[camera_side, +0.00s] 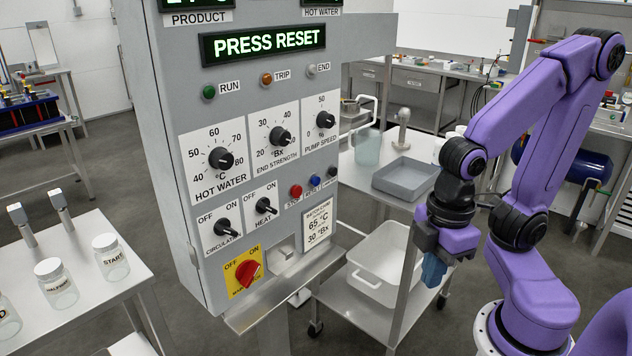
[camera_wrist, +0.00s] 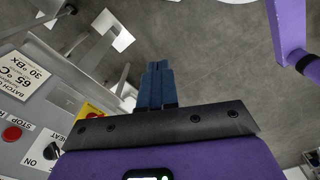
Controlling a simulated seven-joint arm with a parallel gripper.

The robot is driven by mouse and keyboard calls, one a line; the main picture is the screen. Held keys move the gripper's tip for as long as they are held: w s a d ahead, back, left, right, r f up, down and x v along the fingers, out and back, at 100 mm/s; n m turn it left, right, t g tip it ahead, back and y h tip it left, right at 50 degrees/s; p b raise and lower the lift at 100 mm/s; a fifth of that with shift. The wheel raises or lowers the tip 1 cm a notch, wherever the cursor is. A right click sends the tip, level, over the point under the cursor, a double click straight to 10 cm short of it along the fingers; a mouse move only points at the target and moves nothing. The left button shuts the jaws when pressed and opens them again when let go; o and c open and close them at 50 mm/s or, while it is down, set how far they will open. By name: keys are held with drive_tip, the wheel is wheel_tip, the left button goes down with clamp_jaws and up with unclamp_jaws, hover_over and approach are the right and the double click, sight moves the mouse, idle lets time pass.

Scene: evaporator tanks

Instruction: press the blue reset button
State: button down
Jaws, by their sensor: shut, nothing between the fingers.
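The blue reset button (camera_side: 315,181) is on the front of the grey control panel (camera_side: 170,150), between a red stop button (camera_side: 296,191) and a dark button (camera_side: 332,171). The panel's display (camera_side: 263,43) reads PRESS RESET. My gripper (camera_side: 433,270) hangs to the right of the panel, apart from it, with its blue fingers pointing down. In the wrist view the fingers (camera_wrist: 156,82) are together and empty. The red stop button (camera_wrist: 12,133) shows at the left edge there; the blue button is not seen in that view.
Knobs, a yellow-backed red switch (camera_side: 248,272) and a batch card (camera_side: 318,226) surround the buttons. A steel cart with a grey tray (camera_side: 405,178) and a white tray (camera_side: 380,262) stands behind. A table with jars (camera_side: 110,258) is at left. Open space lies between gripper and panel.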

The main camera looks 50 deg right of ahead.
sight(316, 181)
drive_tip(key=w+d+f+m+g+y, duration=0.1)
drive_tip(key=w+m+y, duration=0.6)
drive_tip(key=m, duration=0.9)
drive_tip(key=w+f+m+y, duration=0.1)
drive_tip(key=w+m+y, duration=0.55)
drive_tip(key=m, duration=0.95)
drive_tip(key=w+d+f+m+t+h, duration=0.1)
drive_tip(key=w+d+m+t+h, duration=0.1)
drive_tip(key=w+d+m+t, duration=0.9)
drive_tip(key=d+m+t, duration=0.1)
drive_tip(key=d+m, duration=0.2)
drive_tip(key=m, duration=0.1)
drive_tip(key=shift+d+f, duration=0.2)
drive_tip(key=shift+f, duration=0.15)
drive_tip(key=shift+w, duration=0.2)
drive_tip(key=w, duration=0.8)
drive_tip(key=shift+w, duration=0.3)
